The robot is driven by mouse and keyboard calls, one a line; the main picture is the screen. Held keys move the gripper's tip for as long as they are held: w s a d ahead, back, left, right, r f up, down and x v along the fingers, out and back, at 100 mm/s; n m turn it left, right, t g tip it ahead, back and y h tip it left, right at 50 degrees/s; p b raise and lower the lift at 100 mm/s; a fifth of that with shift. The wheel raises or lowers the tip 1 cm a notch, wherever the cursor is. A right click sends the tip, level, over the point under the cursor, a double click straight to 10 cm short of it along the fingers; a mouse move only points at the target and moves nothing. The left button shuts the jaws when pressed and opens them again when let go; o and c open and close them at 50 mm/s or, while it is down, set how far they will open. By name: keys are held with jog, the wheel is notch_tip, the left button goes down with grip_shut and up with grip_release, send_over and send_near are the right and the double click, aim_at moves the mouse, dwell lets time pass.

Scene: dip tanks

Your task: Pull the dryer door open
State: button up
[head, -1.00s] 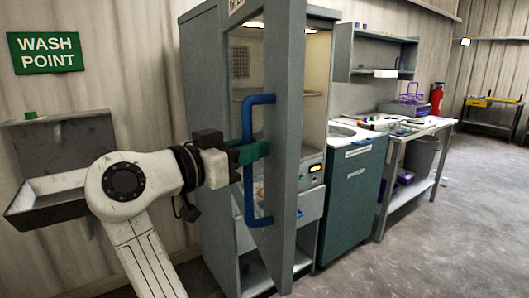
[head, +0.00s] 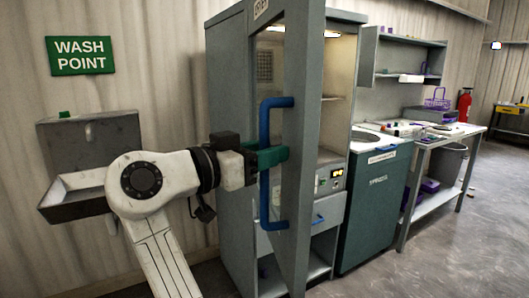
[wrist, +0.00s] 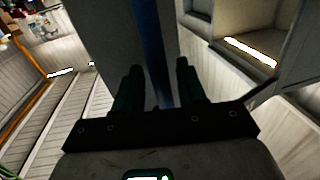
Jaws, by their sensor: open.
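The dryer is a tall grey cabinet (head: 228,130) with a lit inside. Its grey door (head: 300,160) stands ajar, swung out toward me, and the shelves inside show behind it. A blue bar handle (head: 266,200) is fixed to the door. My gripper (head: 272,157), with green fingers, is at the upper middle of the handle. In the wrist view the blue handle (wrist: 148,40) runs between the two fingers of my gripper (wrist: 158,80). The fingers are apart on either side of it, with a gap showing.
A wash basin (head: 75,195) hangs on the wall at left under a green sign (head: 81,56). A dark green cabinet (head: 372,210) stands right of the dryer, then a bench (head: 440,150). The grey floor (head: 440,260) at front right is clear.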

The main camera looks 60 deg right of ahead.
jog(key=v, duration=1)
jog(key=shift+w+a+b, duration=0.2)
jog(key=shift+a+b, duration=0.15)
jog(key=s+d+f+n+t+y+p, duration=0.3)
jog(key=f+n, duration=0.4)
jog(key=f, duration=0.8)
jog(key=d+f+n+t+y+p, duration=0.2)
jog(key=d+f+n+t+y, duration=0.35)
jog(key=f, duration=0.85)
jog(key=s+a+f+n+g+y+p, duration=0.1)
jog(key=s+a+f+n+y, duration=0.3)
jog(key=s, duration=0.5)
jog(key=s+a+f+n+g+y+p, duration=0.1)
jog(key=s+a+f+n+y+p, duration=0.2)
jog(key=s+a+f, duration=0.5)
notch_tip(320, 180, down, 3)
jog(key=shift+s+r+n+y, duration=0.25)
jog(key=shift+s+n+y, duration=0.15)
jog(key=shift+n+y, duration=0.35)
jog(key=shift+d, duration=0.1)
